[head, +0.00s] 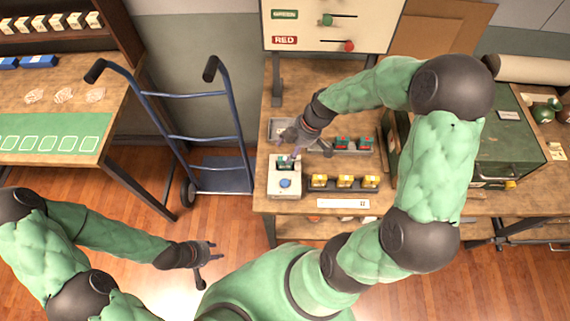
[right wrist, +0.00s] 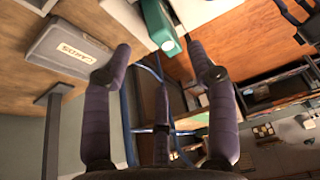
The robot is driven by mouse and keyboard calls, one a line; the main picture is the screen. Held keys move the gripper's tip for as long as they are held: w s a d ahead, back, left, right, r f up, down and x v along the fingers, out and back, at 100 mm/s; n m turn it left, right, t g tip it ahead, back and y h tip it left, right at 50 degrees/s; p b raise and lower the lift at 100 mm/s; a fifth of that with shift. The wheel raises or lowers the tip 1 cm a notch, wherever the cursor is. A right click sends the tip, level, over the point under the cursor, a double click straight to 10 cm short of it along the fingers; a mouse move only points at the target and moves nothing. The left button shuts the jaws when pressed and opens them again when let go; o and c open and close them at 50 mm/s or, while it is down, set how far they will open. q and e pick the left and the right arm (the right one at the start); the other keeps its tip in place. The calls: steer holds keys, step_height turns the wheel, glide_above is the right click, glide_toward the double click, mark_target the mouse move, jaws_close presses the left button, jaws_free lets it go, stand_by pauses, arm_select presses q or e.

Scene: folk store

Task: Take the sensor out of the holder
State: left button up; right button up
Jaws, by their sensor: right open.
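The holder (head: 284,187) is a small white box with a blue button, at the front left of the workbench. The sensor (head: 286,162), a small dark green block, sits upright at its back. In the right wrist view the green sensor (right wrist: 159,24) stands beside the white holder (right wrist: 124,14), ahead of the fingers. My right gripper (head: 304,148) is open and empty just behind the holder, its fingers apart from the sensor. The open right fingers also show in the right wrist view (right wrist: 160,72). My left gripper (head: 210,263) is open and empty above the floor.
A tray of yellow-topped parts (head: 344,183) lies right of the holder. Behind it is a tray of red and green parts (head: 352,144). A grey labelled tray (right wrist: 68,54) is close to my right fingers. A blue hand truck (head: 222,172) stands left of the bench.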

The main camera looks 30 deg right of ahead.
mark_target(285, 157)
steer(key=x, duration=0.2)
steer(key=b+x, duration=0.1)
steer(key=x, duration=0.1)
steer(key=shift+s+f, duration=0.15)
steer(key=shift+s, duration=0.15)
steer(key=shift+w+a+f, duration=0.1)
steer(key=shift+a+f, duration=0.1)
steer(key=shift+f, duration=0.3)
jaws_close()
